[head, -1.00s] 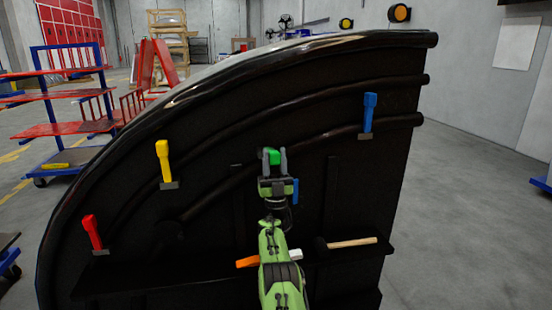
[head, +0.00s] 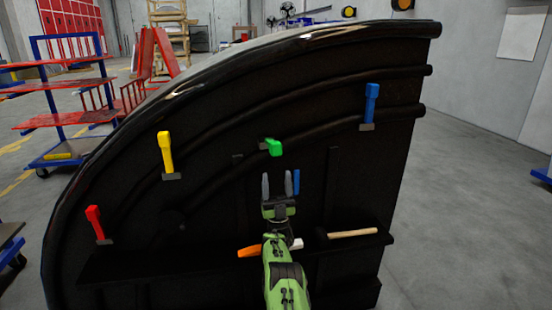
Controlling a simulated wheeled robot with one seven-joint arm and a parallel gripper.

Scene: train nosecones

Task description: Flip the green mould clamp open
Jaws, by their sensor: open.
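The green mould clamp (head: 274,147) sits on the middle of the black curved mould (head: 225,125). Its handle looks short and sticks out toward me, unlike the long upright handles of the other clamps. My gripper (head: 277,177) is open and empty. Its two fingers point up, just below the green clamp in the head view, with a visible gap between them and the handle. The depth between the fingertips and the clamp is hard to judge.
A yellow clamp (head: 166,152) and a red clamp (head: 95,222) are on the left, a blue clamp (head: 371,103) on the right. A blue thing (head: 296,182) shows beside my right finger. An orange-handled tool (head: 249,252) and a wooden-handled mallet (head: 352,233) lie on the ledge below.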

